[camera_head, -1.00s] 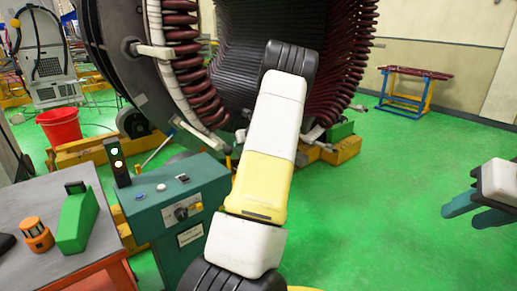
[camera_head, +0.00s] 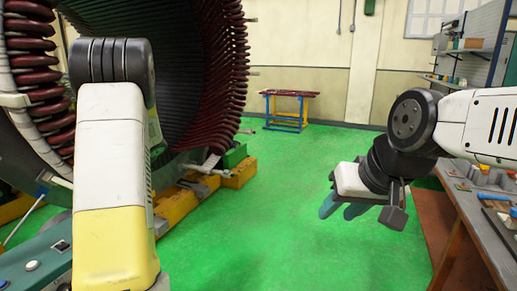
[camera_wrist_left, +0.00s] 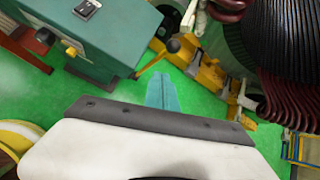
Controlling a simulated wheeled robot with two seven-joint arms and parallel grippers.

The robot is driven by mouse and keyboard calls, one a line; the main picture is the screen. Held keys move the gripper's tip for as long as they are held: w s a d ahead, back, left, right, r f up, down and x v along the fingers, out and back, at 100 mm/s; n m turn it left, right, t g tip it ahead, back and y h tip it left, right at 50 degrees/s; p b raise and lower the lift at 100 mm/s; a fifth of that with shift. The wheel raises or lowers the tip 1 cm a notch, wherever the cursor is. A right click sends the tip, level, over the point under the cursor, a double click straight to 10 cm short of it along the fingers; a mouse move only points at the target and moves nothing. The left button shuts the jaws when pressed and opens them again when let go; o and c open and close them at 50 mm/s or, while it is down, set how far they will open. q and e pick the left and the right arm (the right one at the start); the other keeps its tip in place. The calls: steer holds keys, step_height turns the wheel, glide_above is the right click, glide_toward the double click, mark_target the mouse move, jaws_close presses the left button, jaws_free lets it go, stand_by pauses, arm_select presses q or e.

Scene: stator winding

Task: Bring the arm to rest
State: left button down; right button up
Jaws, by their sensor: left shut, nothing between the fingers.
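My left arm (camera_head: 112,165) rises at the left of the head view, in front of the stator. Its gripper is hidden there. In the left wrist view, my left gripper (camera_wrist_left: 161,92) shows its teal fingers together, shut and empty, above the green floor. My right gripper (camera_head: 337,211) hangs in the middle right of the head view, over open floor. Its two teal fingers stand apart with nothing between them. The stator (camera_head: 215,75), with dark red coils around its ring, stands at the left behind my left arm.
A teal control box (camera_wrist_left: 107,38) stands close to the left gripper in the wrist view. Yellow base beams (camera_head: 185,205) lie under the stator. A workbench (camera_head: 470,225) with small items stands at the right. A blue and yellow stand (camera_head: 288,110) is at the back. Green floor between is clear.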

arm_select(q)
steer(key=s+d+r+n+h, duration=0.3)
steer(key=s+d+n, duration=0.3)
steer(key=s+d, duration=0.4)
steer(key=s+d+r+n+t+h, duration=0.1)
steer(key=s+d+r+n+h, duration=0.2)
steer(key=s+d, duration=0.7)
steer(key=s+d+r+n+t+h, duration=0.1)
steer(key=s+d+r+n+h, duration=0.2)
steer(key=s+d+r+n, duration=0.3)
steer(key=s+d+n, duration=0.2)
steer(key=s+d, duration=0.3)
steer(key=d, duration=0.1)
steer(key=shift+d+r+n+h, duration=0.25)
steer(key=shift+d+n+h, duration=0.05)
steer(key=shift+n+h, duration=0.1)
